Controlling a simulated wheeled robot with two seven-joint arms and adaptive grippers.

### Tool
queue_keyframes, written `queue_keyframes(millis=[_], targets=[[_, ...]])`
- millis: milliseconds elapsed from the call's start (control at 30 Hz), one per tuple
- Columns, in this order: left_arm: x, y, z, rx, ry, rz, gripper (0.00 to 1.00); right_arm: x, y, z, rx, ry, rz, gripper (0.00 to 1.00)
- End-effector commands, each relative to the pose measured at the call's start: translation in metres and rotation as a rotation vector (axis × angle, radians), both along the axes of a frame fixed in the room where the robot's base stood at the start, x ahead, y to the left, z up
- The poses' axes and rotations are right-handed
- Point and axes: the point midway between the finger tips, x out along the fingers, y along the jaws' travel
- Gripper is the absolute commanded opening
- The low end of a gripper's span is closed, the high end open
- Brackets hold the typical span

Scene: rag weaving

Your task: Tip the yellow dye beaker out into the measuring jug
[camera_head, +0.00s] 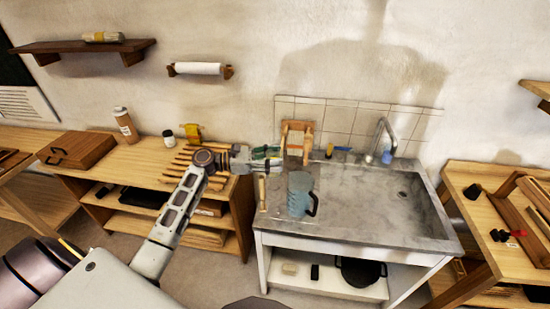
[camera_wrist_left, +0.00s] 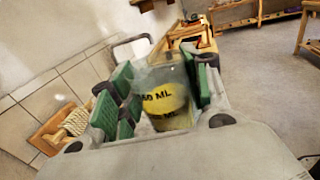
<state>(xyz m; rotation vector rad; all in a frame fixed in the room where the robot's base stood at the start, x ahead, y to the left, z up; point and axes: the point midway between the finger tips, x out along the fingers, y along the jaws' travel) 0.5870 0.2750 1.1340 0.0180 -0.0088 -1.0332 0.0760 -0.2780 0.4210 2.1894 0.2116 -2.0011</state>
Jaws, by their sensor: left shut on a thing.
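My left gripper (camera_head: 264,160) reaches in from the left over the left end of the sink counter. In the left wrist view its green finger pads (camera_wrist_left: 158,95) are shut on a clear beaker (camera_wrist_left: 160,90) with black "ML" marks and yellow dye in it. In the head view the beaker is too small to make out clearly. The measuring jug (camera_head: 299,194), bluish and see-through with a dark handle on its right, stands on the counter just right of and below the gripper, apart from it. My right gripper is not in view.
The grey sink counter (camera_head: 345,225) has free room right of the jug, with a tap (camera_head: 382,140) at the back. A wooden board with a pale bundle (camera_head: 297,140) stands behind the gripper. A wooden bench (camera_head: 150,162) with several sticks lies left.

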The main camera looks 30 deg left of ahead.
Motion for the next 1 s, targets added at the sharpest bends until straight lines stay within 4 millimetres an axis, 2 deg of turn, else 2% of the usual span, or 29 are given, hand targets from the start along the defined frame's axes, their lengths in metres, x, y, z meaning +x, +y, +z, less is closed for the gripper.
queue_keyframes(millis=[400,767,1000], targets=[[0.0,0.0,0.0,-0.001,-0.001,0.0,0.2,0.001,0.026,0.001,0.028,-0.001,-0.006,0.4],[0.0,0.0,0.002,-0.001,0.005,0.0,0.2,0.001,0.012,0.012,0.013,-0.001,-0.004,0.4],[0.004,-0.007,-0.005,0.084,0.055,0.0,0.2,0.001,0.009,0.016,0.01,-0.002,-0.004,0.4]])
